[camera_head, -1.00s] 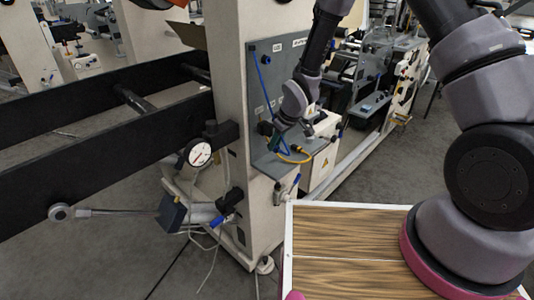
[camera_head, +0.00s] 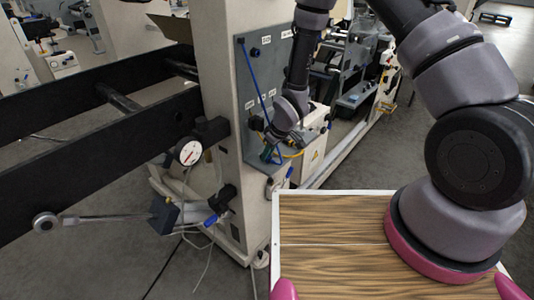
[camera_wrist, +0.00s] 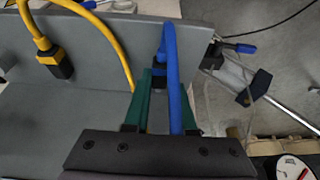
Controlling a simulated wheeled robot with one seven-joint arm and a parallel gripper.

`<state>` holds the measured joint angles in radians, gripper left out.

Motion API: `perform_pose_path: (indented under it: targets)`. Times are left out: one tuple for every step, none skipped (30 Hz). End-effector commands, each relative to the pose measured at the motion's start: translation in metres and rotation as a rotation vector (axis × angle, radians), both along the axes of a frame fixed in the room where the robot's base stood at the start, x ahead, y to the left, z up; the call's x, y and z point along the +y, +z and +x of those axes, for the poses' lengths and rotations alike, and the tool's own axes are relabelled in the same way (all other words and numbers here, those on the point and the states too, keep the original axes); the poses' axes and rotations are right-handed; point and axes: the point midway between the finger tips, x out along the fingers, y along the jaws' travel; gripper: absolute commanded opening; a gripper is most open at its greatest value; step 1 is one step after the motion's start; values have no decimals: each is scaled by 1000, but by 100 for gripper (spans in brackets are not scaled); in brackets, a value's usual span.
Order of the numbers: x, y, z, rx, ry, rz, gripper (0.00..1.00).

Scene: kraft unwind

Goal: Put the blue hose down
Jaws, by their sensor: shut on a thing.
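The blue hose (camera_wrist: 170,60) is held between the green fingers of my gripper (camera_wrist: 160,100) in the wrist view. Its end inside the jaws is partly hidden. In the head view the blue hose (camera_head: 250,75) hangs from the upper part of a grey panel and runs down to my gripper (camera_head: 270,150). The gripper is in front of the panel's lower part, over a small grey shelf (camera_head: 257,155). In the wrist view the grey shelf (camera_wrist: 60,115) lies below and left of the jaws. I cannot tell whether the hose touches it.
A yellow hose (camera_wrist: 105,35) with a black connector (camera_wrist: 58,62) is left of the jaws in the wrist view. A dial gauge (camera_head: 188,151) and a blue-handled valve (camera_head: 212,219) are left of the shelf.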

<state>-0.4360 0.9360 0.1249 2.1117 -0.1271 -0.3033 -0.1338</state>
Motion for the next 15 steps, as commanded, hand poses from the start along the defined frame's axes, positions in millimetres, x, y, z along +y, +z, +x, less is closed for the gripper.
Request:
perform_pose_path:
  targets:
    - [0, -1, 0, 0, 0, 0, 35]
    - [0, 0, 0, 0, 0, 0, 46]
    - [0, 0, 0, 0, 0, 0, 54]
    - [0, 0, 0, 0, 0, 0, 54]
    - [0, 0, 0, 0, 0, 0, 54]
    - [0, 0, 0, 0, 0, 0, 54]
    - [0, 0, 0, 0, 0, 0, 54]
    - [0, 0, 0, 0, 0, 0, 54]
    - [0, 0, 0, 0, 0, 0, 54]
    - [0, 0, 0, 0, 0, 0, 54]
    - [0, 0, 0, 0, 0, 0, 54]
    - [0, 1, 0, 0, 0, 0, 54]
    - [0, 2, 0, -1, 0, 1, 54]
    - [0, 4, 0, -1, 0, 0, 54]
    - [-1, 7, 0, -2, 0, 1, 54]
